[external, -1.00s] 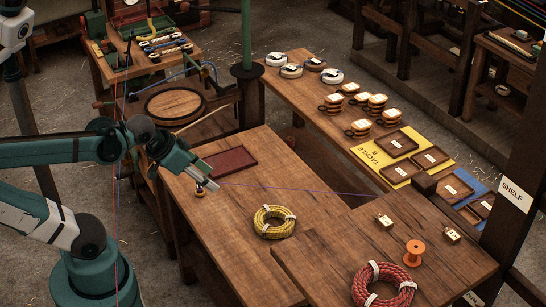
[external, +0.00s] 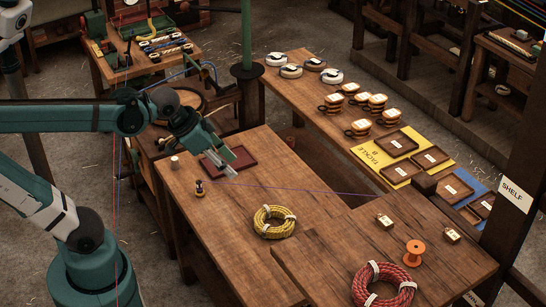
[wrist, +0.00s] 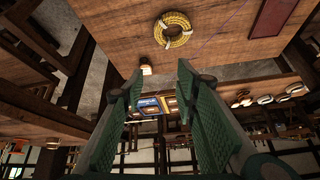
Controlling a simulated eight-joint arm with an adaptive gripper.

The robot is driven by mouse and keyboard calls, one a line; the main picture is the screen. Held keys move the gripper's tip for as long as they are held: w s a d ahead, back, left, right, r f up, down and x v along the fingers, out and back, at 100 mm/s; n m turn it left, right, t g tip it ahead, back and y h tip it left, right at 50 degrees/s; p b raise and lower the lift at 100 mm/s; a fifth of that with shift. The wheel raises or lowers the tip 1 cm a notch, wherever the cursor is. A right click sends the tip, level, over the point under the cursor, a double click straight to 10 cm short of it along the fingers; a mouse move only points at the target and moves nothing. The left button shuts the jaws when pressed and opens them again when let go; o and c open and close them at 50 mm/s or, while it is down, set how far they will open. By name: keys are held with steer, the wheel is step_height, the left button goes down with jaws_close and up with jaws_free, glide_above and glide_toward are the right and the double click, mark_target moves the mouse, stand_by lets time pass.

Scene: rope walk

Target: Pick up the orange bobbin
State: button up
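The orange bobbin (external: 415,254) stands upright on the right part of the wooden workbench, between the red rope coil and a small tagged block. It cannot be made out in the wrist view. My gripper (external: 232,168) is far to its left, above the bench by the dark red tray. In the wrist view my gripper (wrist: 157,78) shows two green fingers spread apart with nothing between them.
A yellow rope coil (external: 273,222) lies mid-bench, and a red rope coil (external: 384,288) lies in front of the bobbin. The dark red tray (external: 246,160), a small dark bobbin-like piece (external: 199,187) and a pale peg (external: 174,163) are near my gripper. A thin purple line crosses the bench.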

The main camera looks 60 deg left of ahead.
steer(key=w+d+r+m+g+h+p, duration=0.15)
steer(key=w+d+r+m+p, duration=0.35)
steer(key=w+d+r, duration=0.5)
step_height(320, 180, up, 3)
steer(key=m+g+p, duration=0.5)
steer(key=m+p, duration=0.8)
glide_above(405, 240)
steer(key=a, duration=0.2)
steer(key=shift+w+d+f, duration=0.15)
steer(key=shift+w, duration=0.05)
steer(key=shift+s+d+f, duration=0.1)
steer(key=shift+d+f, duration=0.05)
steer(key=shift+d, duration=0.2)
steer(key=shift+d+f+b, duration=0.2)
steer(key=shift+f+b, duration=0.25)
steer(key=shift+f, duration=0.85)
